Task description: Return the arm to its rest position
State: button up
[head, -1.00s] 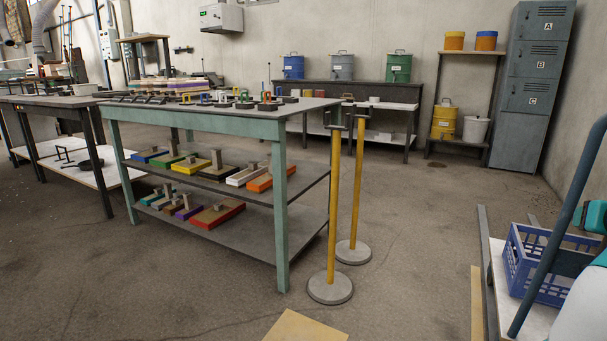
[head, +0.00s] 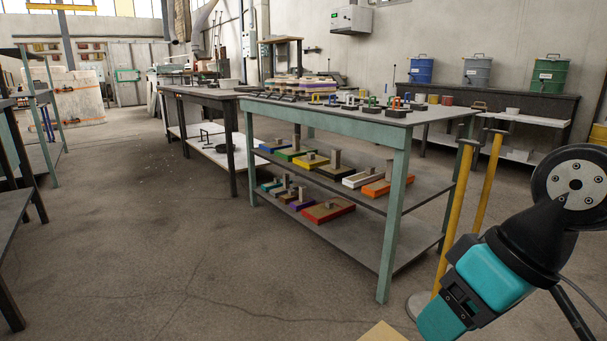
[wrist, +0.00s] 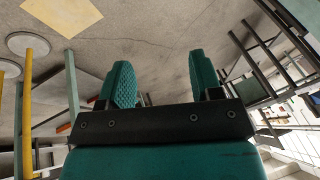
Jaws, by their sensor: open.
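My gripper (wrist: 160,88) shows in the wrist view as two teal padded fingers on a dark crossbar. The fingers stand well apart with nothing between them, so it is open and empty. In the head view my teal and black arm is at the lower right, in front of the yellow posts. The fingertips are not visible in the head view. The wrist view looks past the fingers to bare floor and table legs.
A green-framed table (head: 400,140) with coloured blocks on its shelves stands at the centre. Yellow posts (head: 459,200) on round bases stand at its right end. A yellowish floor patch (wrist: 62,14) lies nearby. The left floor is clear. Drums (head: 421,70) stand at the back.

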jog(key=s+a+r+n+g+p, duration=0.2)
jog(key=s+a, duration=0.1)
jog(key=s, duration=0.2)
notch_tip(320, 180, up, 37)
jog(key=p, duration=3.6)
jog(key=shift+d+f, duration=0.15)
jog(key=shift+f, duration=0.05)
